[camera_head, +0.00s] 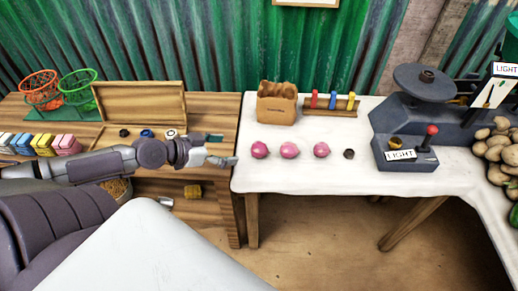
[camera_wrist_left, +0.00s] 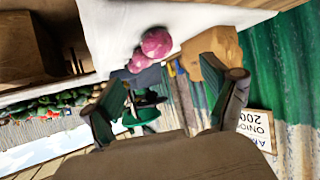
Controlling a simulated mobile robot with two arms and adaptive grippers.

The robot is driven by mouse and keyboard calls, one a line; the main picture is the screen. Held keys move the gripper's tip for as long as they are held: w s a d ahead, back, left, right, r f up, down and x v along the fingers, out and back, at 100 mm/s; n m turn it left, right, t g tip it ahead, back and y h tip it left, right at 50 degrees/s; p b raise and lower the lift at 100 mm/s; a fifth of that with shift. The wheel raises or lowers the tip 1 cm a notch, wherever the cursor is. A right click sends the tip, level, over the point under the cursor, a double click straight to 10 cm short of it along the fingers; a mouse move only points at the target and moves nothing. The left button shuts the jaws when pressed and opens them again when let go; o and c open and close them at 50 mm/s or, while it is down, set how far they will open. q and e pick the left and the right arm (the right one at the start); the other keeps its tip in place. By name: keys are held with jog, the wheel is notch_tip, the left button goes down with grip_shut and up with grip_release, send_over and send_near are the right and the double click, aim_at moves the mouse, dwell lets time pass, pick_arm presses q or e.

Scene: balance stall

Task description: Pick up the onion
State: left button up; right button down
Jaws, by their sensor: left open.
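Three pink-purple onions stand in a row on the white cloth of the right table: a left one (camera_head: 259,150), a middle one (camera_head: 289,150) and a right one (camera_head: 321,150). My left gripper (camera_head: 222,149) is open and empty, just left of the left onion near the table's left edge, and apart from it. In the left wrist view its two fingers (camera_wrist_left: 168,100) stand wide apart. Onions (camera_wrist_left: 157,42) overlap there, beyond the fingers and toward the top, with nothing between the fingers. My right gripper is not in view.
A brown paper bag (camera_head: 276,108) and a rack of coloured pegs (camera_head: 331,104) stand behind the onions. A small dark object (camera_head: 349,154) lies right of them. A grey scale (camera_head: 425,120) and potatoes (camera_head: 494,150) are further right. An open wooden box (camera_head: 140,104) is on the left table.

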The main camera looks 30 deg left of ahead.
aim_at(254, 148)
pick_arm(q)
jog(key=x, duration=0.7)
jog(key=shift+w+b, duration=0.25)
jog(key=shift+b, duration=0.1)
jog(key=b+x, duration=0.1)
jog(key=x, duration=0.4)
jog(key=shift+d, duration=0.25)
jog(key=c, duration=1.3)
